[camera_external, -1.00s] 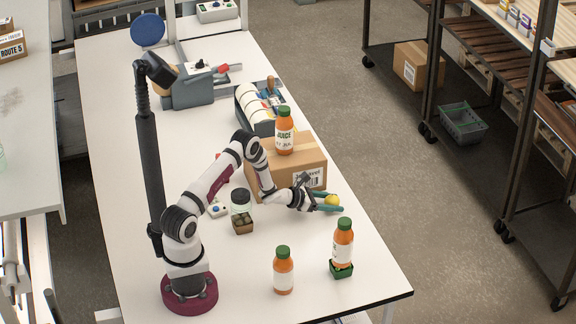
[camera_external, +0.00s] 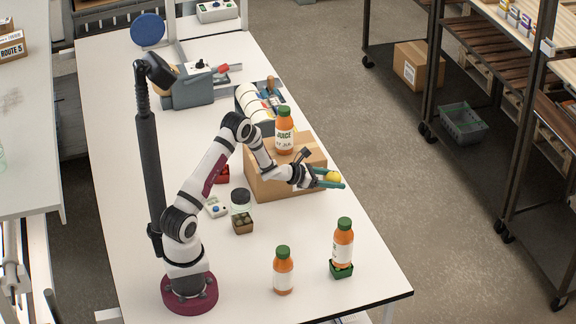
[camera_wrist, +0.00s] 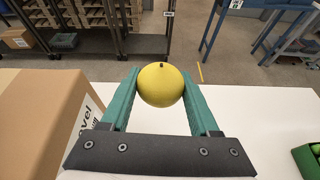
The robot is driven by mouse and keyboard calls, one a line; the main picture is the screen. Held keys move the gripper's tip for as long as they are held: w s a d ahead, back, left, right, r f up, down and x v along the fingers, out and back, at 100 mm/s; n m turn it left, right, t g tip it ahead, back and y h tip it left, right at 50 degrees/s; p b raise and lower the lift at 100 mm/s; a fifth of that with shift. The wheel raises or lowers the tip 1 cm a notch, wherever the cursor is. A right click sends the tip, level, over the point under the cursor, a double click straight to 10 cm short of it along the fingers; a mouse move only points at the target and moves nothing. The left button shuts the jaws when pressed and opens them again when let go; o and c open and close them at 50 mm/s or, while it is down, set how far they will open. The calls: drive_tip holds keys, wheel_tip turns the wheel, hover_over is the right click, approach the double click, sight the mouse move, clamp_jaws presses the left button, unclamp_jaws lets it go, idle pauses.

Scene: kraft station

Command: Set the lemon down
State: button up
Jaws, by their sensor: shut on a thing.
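The lemon (camera_external: 333,177) is yellow and round. My gripper (camera_external: 330,178) is shut on it, with its green fingers on either side. In the wrist view the lemon (camera_wrist: 160,84) sits between the fingertips of my gripper (camera_wrist: 158,88). In the external view it is held beside the right end of the cardboard box, and in the wrist view white tabletop shows below it. The exact height above the table is hard to tell.
The cardboard box (camera_external: 262,188) bears a juice bottle (camera_external: 284,132). The white table (camera_external: 305,225) is clear right of centre.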

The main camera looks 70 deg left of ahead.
drive_tip(key=shift+r, duration=0.3)
drive_tip(key=shift+d+r+h, duration=0.1)
drive_tip(key=shift+d+h, duration=0.2)
drive_tip(key=shift+d, duration=0.1)
drive_tip(key=d+m+h, duration=0.3)
drive_tip(key=d, duration=0.2)
drive_tip(key=m+g+h, duration=0.9)
drive_tip(key=m+g, duration=0.3)
drive_tip(key=m, duration=0.1)
hover_over(304, 258)
wheel_tip(304, 258, down, 2)
wheel_tip(304, 258, down, 7)
drive_tip(key=shift+a+f, duration=0.1)
drive_tip(key=shift+f, duration=0.4)
